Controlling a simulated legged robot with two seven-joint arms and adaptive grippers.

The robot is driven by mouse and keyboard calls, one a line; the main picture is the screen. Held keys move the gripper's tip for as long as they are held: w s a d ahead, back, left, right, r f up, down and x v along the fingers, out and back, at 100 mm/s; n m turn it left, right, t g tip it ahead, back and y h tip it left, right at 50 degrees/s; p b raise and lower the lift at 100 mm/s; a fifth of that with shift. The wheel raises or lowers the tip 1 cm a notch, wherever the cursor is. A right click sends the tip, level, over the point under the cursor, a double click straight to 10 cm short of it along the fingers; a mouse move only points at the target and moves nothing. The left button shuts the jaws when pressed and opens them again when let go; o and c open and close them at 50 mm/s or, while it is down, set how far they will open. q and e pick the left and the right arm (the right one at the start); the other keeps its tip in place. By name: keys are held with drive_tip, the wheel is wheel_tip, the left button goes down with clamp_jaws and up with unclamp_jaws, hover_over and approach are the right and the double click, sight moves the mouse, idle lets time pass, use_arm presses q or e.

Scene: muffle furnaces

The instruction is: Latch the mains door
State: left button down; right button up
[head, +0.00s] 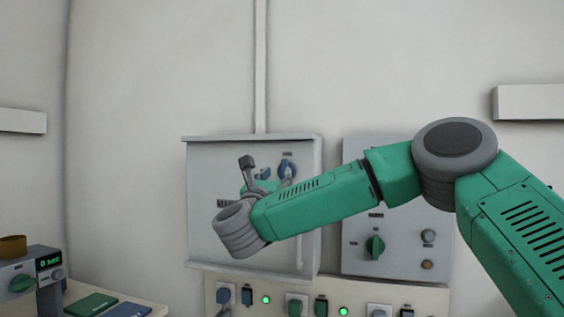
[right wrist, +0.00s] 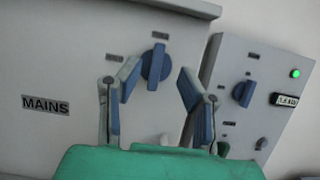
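The grey mains door (head: 205,165) is the front of a wall box, and its label is partly covered by my arm in the head view. The right wrist view shows the door (right wrist: 75,65) with "MAINS" printed on it, looking flush with its box. A blue turn handle (right wrist: 155,65) sits near the door's right side, its grip roughly upright. My right gripper (right wrist: 158,76) is open, its blue-padded fingers apart to either side of the handle in this view. Contact and exact depth cannot be told. The handle (head: 287,168) also shows in the head view. My left gripper is out of view.
A grey panel (head: 355,225) with a green knob (head: 375,246) hangs to the right, partly behind my arm. Below runs a strip of sockets and switches (head: 330,292) with green lights. A small device (head: 20,280) and flat green and blue items (head: 92,304) are at lower left.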

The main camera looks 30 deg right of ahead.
sight(284, 163)
drive_tip(key=p+x, duration=0.1)
drive_tip(key=x, duration=0.6)
drive_tip(key=shift+w+a, duration=0.1)
drive_tip(key=shift+w+d+r, duration=0.15)
drive_tip(key=shift+d, duration=0.25)
drive_tip(key=shift+a, duration=0.2)
clamp_jaws()
